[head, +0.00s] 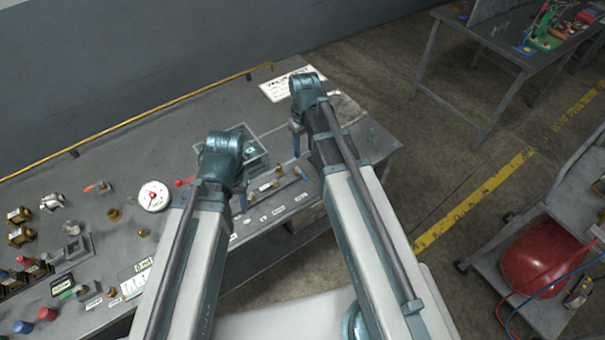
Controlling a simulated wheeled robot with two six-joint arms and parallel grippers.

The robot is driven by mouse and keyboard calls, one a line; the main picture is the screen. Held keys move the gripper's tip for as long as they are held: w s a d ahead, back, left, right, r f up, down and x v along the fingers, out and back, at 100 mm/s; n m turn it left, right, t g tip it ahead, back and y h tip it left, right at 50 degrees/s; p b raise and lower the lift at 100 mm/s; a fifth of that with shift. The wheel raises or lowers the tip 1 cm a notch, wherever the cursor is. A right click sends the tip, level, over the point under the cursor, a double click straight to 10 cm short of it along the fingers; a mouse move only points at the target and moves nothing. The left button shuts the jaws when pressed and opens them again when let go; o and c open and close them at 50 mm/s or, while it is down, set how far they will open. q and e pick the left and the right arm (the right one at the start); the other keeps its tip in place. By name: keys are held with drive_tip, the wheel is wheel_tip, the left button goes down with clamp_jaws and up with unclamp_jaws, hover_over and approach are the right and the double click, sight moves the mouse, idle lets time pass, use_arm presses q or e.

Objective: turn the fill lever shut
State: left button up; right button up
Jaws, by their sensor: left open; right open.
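The bench (335,165) carries several valves and fittings. A small red-handled lever (184,181) shows between the gauge and my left arm, and an orange-handled lever (97,187) sits further left. I cannot read which one is the fill lever, or its exact angle. A round white gauge (153,196) with a red needle is next to the red handle. My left gripper (241,199) is open, mostly hidden behind its own wrist, right of the red handle. My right gripper (297,142) is open and empty near the bench's right part, away from both levers.
A grey tray (258,157) lies behind my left wrist. A yellow rail (130,122) runs along the back edge. Several brass fittings and red and blue caps (47,314) crowd the left end. A trolley with a red tank (543,258) stands off to the right.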

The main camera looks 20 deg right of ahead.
sight(304, 176)
use_arm(q)
wheel_tip(304, 176, down, 13)
drive_tip(key=b, duration=1.2)
use_arm(e)
wheel_tip(304, 176, down, 13)
drive_tip(key=shift+c, duration=0.2)
clamp_jaws()
